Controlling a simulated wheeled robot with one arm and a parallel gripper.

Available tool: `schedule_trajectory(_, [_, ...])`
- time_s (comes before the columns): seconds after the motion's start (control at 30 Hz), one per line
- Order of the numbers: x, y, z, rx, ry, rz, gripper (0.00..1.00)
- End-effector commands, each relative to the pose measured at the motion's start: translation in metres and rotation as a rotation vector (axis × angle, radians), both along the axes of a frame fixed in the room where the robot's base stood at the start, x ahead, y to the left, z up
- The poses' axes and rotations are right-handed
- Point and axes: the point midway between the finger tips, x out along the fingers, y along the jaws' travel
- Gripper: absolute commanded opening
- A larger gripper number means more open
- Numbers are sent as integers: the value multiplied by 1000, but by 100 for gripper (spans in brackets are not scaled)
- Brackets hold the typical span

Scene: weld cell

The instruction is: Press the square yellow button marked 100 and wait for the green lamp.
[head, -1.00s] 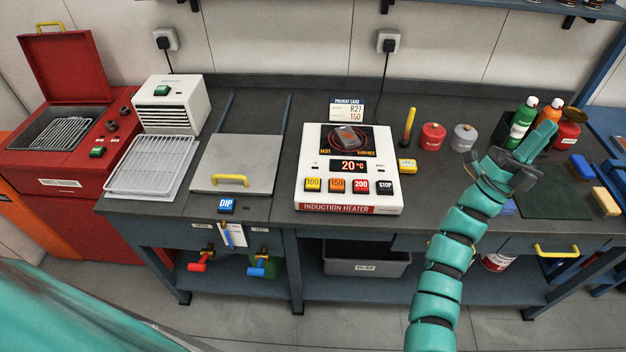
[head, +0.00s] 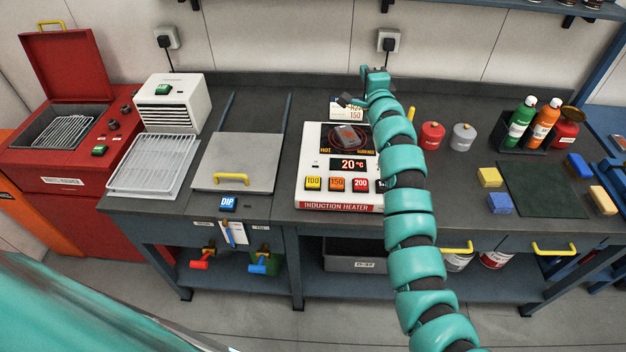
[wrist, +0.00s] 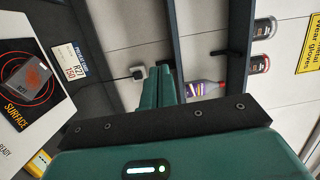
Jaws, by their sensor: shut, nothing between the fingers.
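The white induction heater (head: 313,190) stands mid-bench. The square yellow button marked 100 (head: 313,184) is at the left of its front row, beside an orange 150 button (head: 336,184) and a red 200 button (head: 360,184). The display (head: 352,164) reads 20 °C. A grey block (head: 347,136) lies on the hot surface, also seen in the wrist view (wrist: 27,76). My gripper (head: 366,74) is shut and empty, above the heater's back right, far from the yellow button. No lit green lamp shows; my arm covers the heater's right side.
A preheat card (head: 342,108) stands behind the heater. A steel lid with yellow handle (head: 230,179) is left of it. Red (head: 432,135) and grey canisters (head: 463,137) and a bottle rack (head: 520,142) are to the right. A shelf runs above.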

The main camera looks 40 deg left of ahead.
Motion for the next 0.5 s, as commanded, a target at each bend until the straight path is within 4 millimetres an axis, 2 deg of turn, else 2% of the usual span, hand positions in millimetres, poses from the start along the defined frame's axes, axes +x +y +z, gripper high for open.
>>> schedule_trajectory(0.1, [-24,31,-32,-39,202,99,0])
schedule_trajectory(0.2, [-49,49,-67,-83,395,160,0])
schedule_trajectory(0.33, [-82,60,-112,-141,642,199,0])
schedule_trajectory(0.5, [-118,59,-154,-197,903,191,0])
